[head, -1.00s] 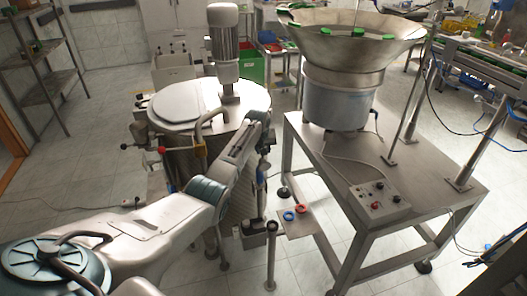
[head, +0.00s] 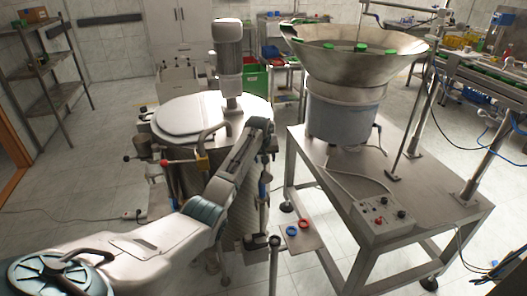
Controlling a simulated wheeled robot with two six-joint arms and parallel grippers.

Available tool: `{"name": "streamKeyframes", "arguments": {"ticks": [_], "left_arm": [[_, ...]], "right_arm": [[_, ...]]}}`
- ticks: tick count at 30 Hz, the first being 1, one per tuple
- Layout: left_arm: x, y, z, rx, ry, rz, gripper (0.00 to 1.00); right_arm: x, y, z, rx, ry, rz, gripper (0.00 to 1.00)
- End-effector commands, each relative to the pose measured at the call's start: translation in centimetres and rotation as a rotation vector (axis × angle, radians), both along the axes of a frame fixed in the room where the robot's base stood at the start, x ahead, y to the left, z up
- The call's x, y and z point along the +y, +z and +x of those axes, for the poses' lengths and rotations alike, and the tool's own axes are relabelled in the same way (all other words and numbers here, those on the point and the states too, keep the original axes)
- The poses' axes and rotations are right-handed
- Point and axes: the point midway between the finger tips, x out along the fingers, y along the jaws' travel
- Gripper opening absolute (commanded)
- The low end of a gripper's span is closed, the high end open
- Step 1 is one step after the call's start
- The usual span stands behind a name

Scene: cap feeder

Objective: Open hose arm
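A steel vessel with a round pale lid (head: 178,113) and an upright grey motor (head: 229,60) stands left of centre. A thin lever with a red knob (head: 164,162) sticks out from its left side, and a bent pipe handle (head: 212,130) is at the lid's front edge. I cannot tell which part is the hose arm. My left arm reaches from the lower left to the front right of the vessel. The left gripper's fingers cannot be made out; a dark block (head: 257,241) low beside the vessel may be part of it. My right gripper is out of view.
A steel table (head: 440,205) on the right carries a cone-shaped feeder bowl (head: 355,72) with green caps and a control box (head: 381,214). A small plate with a blue ring (head: 292,231) and a red ring (head: 305,224) juts out left of it.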

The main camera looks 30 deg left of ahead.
Motion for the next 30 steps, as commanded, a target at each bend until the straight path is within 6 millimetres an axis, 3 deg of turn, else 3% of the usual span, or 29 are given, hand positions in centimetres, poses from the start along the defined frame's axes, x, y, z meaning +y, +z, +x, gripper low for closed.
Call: {"name": "streamKeyframes", "arguments": {"ticks": [12, 30], "left_arm": [[-0.8, 5.5, -2.2, -0.001, -0.001, 0.000, 0.48], [-0.9, 6.0, -2.4, 0.001, 0.000, -0.001, 0.48]], "right_arm": [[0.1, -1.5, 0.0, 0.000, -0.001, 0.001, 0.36], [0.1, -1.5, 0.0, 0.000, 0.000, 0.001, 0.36]]}}
